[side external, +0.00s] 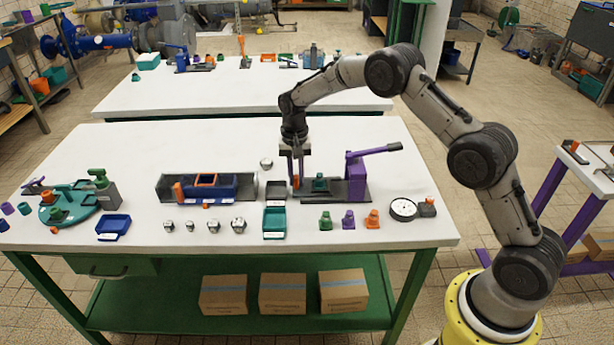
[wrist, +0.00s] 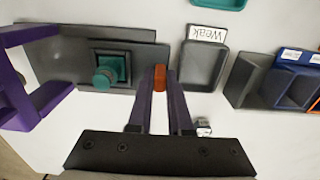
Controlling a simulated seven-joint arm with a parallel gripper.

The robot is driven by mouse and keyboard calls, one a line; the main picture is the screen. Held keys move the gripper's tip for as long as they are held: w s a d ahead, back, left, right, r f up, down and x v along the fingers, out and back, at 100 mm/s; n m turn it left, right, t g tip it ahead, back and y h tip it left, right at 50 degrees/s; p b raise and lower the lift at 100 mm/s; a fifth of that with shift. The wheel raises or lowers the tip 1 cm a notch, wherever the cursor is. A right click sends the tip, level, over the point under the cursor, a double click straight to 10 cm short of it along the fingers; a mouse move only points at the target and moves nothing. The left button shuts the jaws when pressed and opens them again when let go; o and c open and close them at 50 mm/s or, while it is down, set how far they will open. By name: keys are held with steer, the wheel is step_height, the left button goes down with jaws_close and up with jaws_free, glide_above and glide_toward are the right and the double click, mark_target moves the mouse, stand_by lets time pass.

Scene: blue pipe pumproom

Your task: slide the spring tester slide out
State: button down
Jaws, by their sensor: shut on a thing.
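The spring tester (side external: 362,170) stands right of centre on the white table, with a purple frame and lever over a dark grey base. Its slide (wrist: 118,62) carries a teal seat with a round teal piece, seen beside the purple frame in the wrist view; the seat also shows in the side view (side external: 320,184). An orange handle (wrist: 160,77) is at the base's end away from the frame. My gripper (wrist: 160,84) points down with its purple fingers shut on this handle. It also shows in the side view (side external: 296,180). The fingers hide part of the handle.
A dark grey tray (side external: 276,205) labelled "Weak" lies close beside my gripper, with a teal tray (side external: 274,236) in front. A long grey holder (side external: 165,188) with blue and orange parts is farther left. Coloured pieces (side external: 348,221) and a dial gauge (side external: 403,209) stand at front right.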

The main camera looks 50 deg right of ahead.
steer(key=shift+w+a+r, duration=0.1)
steer(key=shift+w+a, duration=0.1)
steer(key=shift+w, duration=0.05)
steer(key=c, duration=1.1)
jaws_free()
steer(key=shift+r, duration=0.2)
step_height(320, 180, up, 13)
steer(key=shift+s+r, duration=0.1)
steer(key=shift+r, duration=0.05)
